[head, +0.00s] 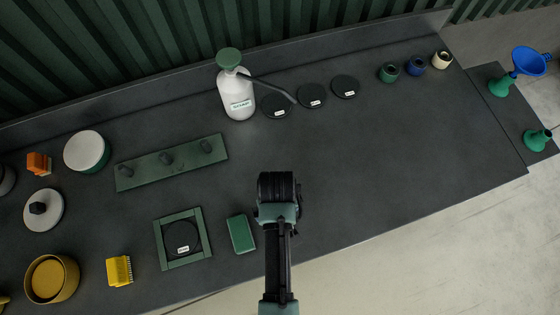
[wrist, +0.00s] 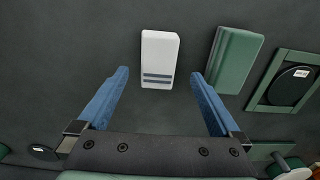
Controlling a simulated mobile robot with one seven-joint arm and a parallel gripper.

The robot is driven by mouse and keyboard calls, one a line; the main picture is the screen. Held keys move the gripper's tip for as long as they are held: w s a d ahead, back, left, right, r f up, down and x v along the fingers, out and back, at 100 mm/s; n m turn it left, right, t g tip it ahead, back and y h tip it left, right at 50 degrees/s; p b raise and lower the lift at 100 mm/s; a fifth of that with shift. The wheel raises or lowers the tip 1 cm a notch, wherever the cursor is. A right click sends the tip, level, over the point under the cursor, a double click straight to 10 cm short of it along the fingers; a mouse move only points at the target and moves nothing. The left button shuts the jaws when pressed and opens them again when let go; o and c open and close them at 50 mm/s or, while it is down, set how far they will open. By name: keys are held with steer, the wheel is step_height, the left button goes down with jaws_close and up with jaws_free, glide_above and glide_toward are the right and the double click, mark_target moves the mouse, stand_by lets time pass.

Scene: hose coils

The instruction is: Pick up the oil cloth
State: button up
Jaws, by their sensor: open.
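A white flat rectangular piece with grey stripes at one end, which looks like a folded cloth and may be the oil cloth (wrist: 160,52), lies on the dark counter in the wrist view. My gripper (wrist: 160,76) is open and empty, its two blue fingers spread, the fingertips on either side of the piece's striped near end. I cannot tell the height between them. In the head view my gripper (head: 278,188) is over the counter's front part, and my arm hides the white piece.
A green block (wrist: 230,60) lies just right of the white piece; it also shows in the head view (head: 241,233). Beyond it is a green frame (head: 163,245) around a black disc (head: 181,238). A white sprayer bottle (head: 238,100) stands at the back. The counter (head: 400,150) right of my gripper is clear.

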steer(key=shift+s+d+f, duration=0.1)
steer(key=shift+d+f, duration=0.05)
steer(key=shift+f, duration=1.1)
steer(key=shift+d+f, duration=0.15)
steer(key=shift+f, duration=1.1)
steer(key=c, duration=1.4)
steer(key=shift+r, duration=0.15)
step_height(320, 180, up, 10)
steer(key=shift+f+p, duration=0.1)
steer(key=shift+p, duration=0.2)
steer(key=o, duration=0.8)
steer(key=c, duration=0.6)
